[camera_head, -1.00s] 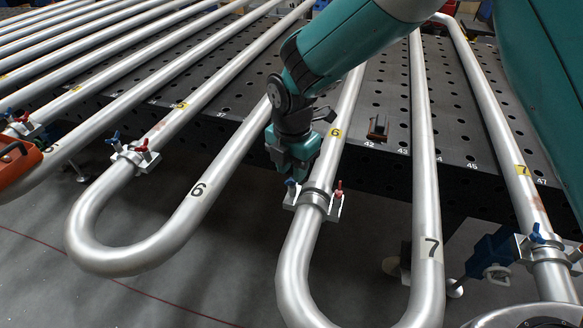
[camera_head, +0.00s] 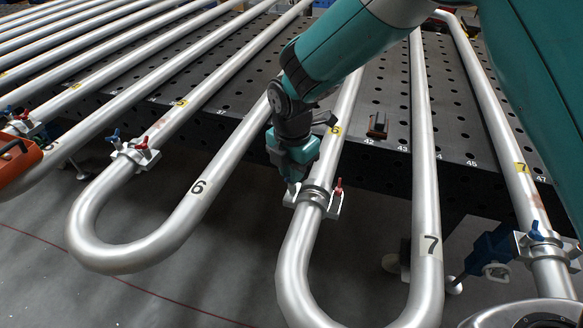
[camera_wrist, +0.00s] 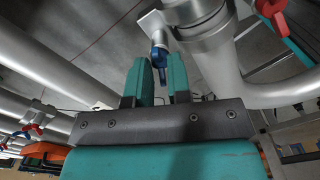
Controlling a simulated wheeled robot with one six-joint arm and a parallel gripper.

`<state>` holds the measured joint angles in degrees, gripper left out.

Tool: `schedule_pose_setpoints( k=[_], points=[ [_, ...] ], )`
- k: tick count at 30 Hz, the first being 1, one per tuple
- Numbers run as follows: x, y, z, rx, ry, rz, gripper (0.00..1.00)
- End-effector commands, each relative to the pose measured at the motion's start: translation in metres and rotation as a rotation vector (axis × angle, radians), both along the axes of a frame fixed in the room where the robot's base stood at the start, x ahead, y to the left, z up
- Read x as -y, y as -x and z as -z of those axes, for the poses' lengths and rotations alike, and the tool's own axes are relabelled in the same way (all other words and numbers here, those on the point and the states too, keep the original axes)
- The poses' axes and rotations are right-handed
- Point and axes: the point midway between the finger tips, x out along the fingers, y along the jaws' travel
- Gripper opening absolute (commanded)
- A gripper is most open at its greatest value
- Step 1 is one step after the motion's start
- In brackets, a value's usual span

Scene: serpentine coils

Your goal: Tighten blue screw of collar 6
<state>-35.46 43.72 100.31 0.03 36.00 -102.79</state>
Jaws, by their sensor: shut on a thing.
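The collar (camera_head: 315,196) sits around the pipe whose yellow label reads 6, just above the U-bend, in the head view. Its red screw (camera_head: 338,187) stands on the right side and shows in the wrist view (camera_wrist: 270,10) at the upper right. My gripper (camera_head: 291,180) is at the collar's left side. In the wrist view my gripper (camera_wrist: 161,72) has its teal fingers on either side of the blue screw (camera_wrist: 159,60), shut on its handle. In the head view the blue screw is hidden or too small to make out. The collar (camera_wrist: 192,12) is at the top of the wrist view.
Another collar with blue and red screws (camera_head: 135,152) is on the pipe to the left. A further one with a blue screw (camera_head: 537,232) is at the right. A pipe marked 7 (camera_head: 430,240) runs close right of my gripper. An orange object (camera_head: 15,165) is far left.

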Motion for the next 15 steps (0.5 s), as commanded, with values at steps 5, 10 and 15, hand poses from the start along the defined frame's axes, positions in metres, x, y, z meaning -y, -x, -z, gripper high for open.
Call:
schedule_pose_setpoints(
  k=[5,10,15],
  points=[
    [-0.0005,-0.0005,-0.0006,0.001,-0.001,0.101,0.00],
    [-0.0007,-0.0006,-0.0008,0.002,-0.001,0.247,0.00],
    [-0.0008,-0.0009,-0.0011,0.002,-0.003,0.408,0.00]
  ],
)
